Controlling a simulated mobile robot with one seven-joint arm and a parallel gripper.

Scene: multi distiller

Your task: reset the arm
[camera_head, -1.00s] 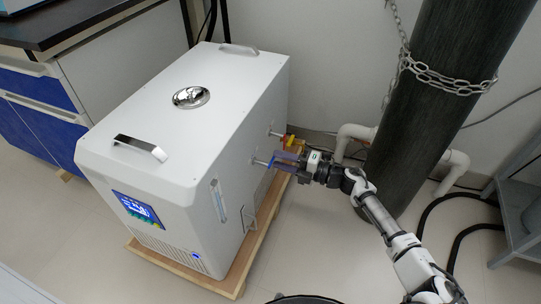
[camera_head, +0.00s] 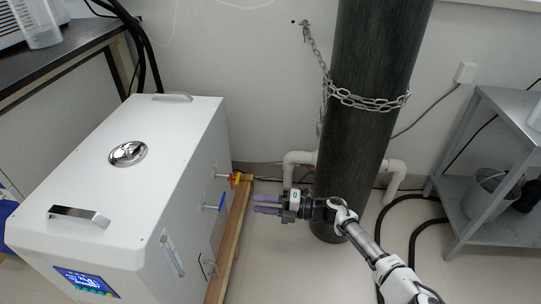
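My gripper (camera_head: 268,204) is at the middle of the head view, to the right of the white machine (camera_head: 172,145). Its two purple-tinted fingers point left and look parted, with nothing seen between them. A blue-handled valve (camera_head: 214,206) and a red-and-yellow valve (camera_head: 238,178) stick out from the machine's right side. The fingertips are apart from both valves, with a gap to the blue handle. My arm reaches in from the lower right.
A dark cylinder (camera_head: 372,100) with a chain (camera_head: 368,101) stands behind my gripper, close to my wrist. White pipes (camera_head: 298,160) run behind it. A grey metal shelf (camera_head: 500,170) and black hoses (camera_head: 398,212) are at right. Floor is clear below my gripper.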

